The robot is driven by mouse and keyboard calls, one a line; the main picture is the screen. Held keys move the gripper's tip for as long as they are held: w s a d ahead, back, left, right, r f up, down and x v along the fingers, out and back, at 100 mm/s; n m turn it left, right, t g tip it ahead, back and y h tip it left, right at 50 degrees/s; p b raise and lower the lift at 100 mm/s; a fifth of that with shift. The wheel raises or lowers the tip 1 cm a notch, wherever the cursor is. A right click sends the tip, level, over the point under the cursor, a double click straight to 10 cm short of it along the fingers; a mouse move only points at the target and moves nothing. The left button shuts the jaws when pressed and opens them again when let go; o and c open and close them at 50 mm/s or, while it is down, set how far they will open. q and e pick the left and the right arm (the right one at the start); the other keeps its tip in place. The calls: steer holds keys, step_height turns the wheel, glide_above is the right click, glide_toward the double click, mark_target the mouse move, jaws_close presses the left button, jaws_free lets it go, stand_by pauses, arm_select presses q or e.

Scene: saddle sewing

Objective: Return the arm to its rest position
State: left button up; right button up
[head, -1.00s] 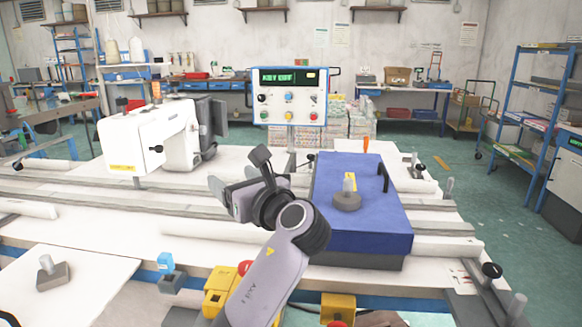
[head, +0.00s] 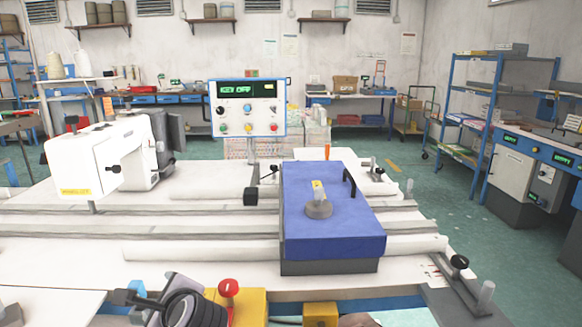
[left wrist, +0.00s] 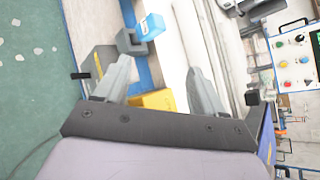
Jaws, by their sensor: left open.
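My left arm's wrist (head: 185,305) is low at the bottom edge of the head view, in front of the table. In the left wrist view my left gripper (left wrist: 158,68) has its two fingers apart, with nothing between them. The fingers face the table's front edge, near a blue and grey block (left wrist: 150,27) and a yellow block (left wrist: 153,100). My right gripper is in neither view.
The white table (head: 70,262) carries a white sewing machine (head: 100,160) on the left and a blue-topped box (head: 335,225) on the right. A control panel (head: 247,106) stands behind. A red button (head: 228,288) on a yellow housing is beside my wrist.

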arm_select(q)
steer(key=s+a+f+n+g+h, duration=0.1)
steer(key=s+f+n+g+h, duration=0.15)
steer(key=s+f+n, duration=0.6)
steer(key=s+f+n+g+h, duration=0.2)
steer(key=s+f+n+h, duration=0.3)
steer(key=s, duration=0.6)
steer(key=s+d+f+n+g+h, duration=0.15)
steer(key=s+n, duration=0.25)
steer(key=s, duration=0.7)
steer(key=w+d+f+t+h, duration=0.1)
steer(key=w+d+f+t, duration=0.1)
steer(key=w+f+t, duration=0.4)
steer(key=shift+w+d+f+t+h, duration=0.4)
steer(key=shift+f+t, duration=0.2)
steer(key=shift+f, duration=1)
